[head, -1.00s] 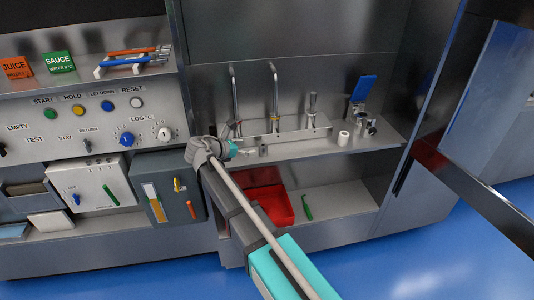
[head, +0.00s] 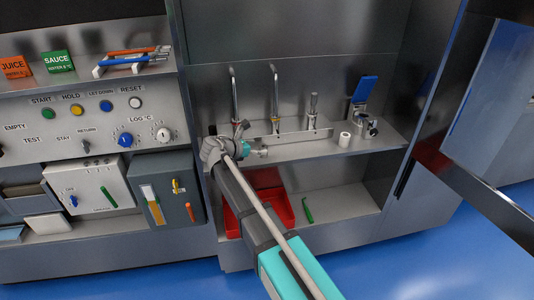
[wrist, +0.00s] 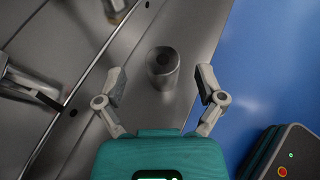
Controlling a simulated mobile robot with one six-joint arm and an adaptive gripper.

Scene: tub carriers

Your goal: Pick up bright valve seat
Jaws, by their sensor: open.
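A short grey metal cylinder with a dark hole in its top, which looks like the valve seat (wrist: 163,68), stands upright on the metal shelf in the wrist view. My gripper (wrist: 162,84) is open, with one finger to each side of the cylinder in that view; I see no contact. In the head view my gripper (head: 260,150) is low over the front of the shelf, and the cylinder is hidden behind it. A pale hollow cylinder (head: 344,139) stands further right on the shelf; I cannot tell for certain which is called bright.
A tap rack (head: 290,137) with upright metal pipes runs along the back of the shelf (head: 375,141). Metal cups (head: 368,127) and a blue-topped item (head: 364,90) stand at right. A red tray (head: 283,206) and green tool (head: 308,211) lie below. Shelf front edge is close.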

